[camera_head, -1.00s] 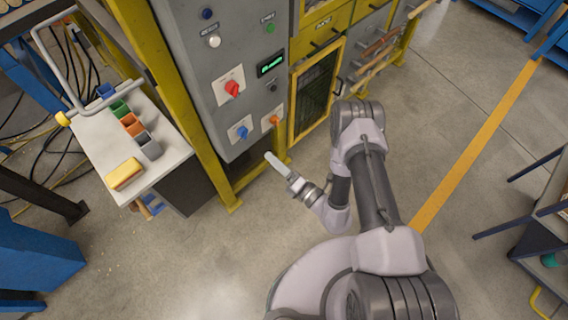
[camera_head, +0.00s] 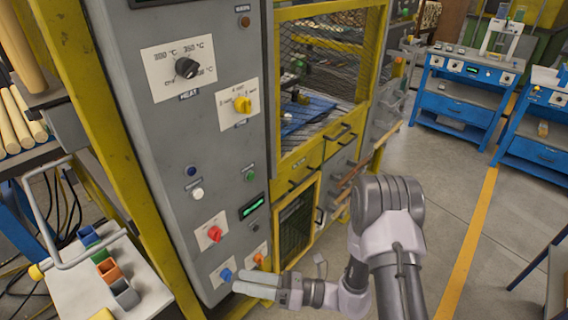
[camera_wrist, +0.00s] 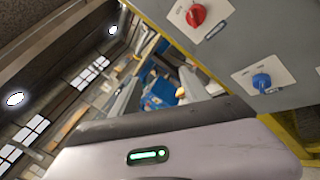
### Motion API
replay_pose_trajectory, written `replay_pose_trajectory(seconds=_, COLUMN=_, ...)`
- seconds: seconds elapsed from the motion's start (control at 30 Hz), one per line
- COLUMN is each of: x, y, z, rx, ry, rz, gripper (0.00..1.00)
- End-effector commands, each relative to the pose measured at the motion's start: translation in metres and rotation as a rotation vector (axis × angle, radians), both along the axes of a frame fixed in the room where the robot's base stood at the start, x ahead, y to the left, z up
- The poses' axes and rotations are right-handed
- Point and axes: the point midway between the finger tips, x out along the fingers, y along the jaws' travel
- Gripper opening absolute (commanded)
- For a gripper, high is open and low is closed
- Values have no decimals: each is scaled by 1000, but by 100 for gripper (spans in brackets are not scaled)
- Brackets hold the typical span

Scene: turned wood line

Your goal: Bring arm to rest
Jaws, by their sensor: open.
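My gripper (camera_head: 258,285) shows in the head view at the end of my folded arm, low in front of the grey control panel (camera_head: 165,120). Its fingers point left, near the blue knob (camera_head: 226,275) at the panel's bottom; I cannot tell from this view whether they touch the panel. I see nothing held in it. In the wrist view the red knob (camera_wrist: 196,15) and the blue knob (camera_wrist: 262,82) show on the panel at upper right. A pale body with a green light fills the lower part of that view.
A cart (camera_head: 75,290) with small coloured bins stands at lower left. A yellow-framed mesh cabinet (camera_head: 330,60) is right of the panel. Blue workbenches (camera_head: 460,95) stand at the back right.

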Motion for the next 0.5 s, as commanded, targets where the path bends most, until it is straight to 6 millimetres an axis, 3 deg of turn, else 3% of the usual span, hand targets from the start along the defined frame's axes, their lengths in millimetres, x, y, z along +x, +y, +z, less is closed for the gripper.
replay_pose_trajectory(seconds=0.03, x=-14, y=3, z=42, rx=-55, ry=-153, rz=114, gripper=54)
replay_pose_trajectory(seconds=0.1, x=-46, y=0, z=85, rx=-164, ry=-377, rz=288, gripper=54)
replay_pose_trajectory(seconds=0.2, x=-92, y=-20, z=122, rx=-362, ry=-707, rz=509, gripper=54)
replay_pose_trajectory(seconds=0.33, x=-131, y=-69, z=145, rx=-690, ry=-1136, rz=745, gripper=54)
replay_pose_trajectory(seconds=0.5, x=-139, y=-141, z=173, rx=-1175, ry=-1613, rz=938, gripper=54)
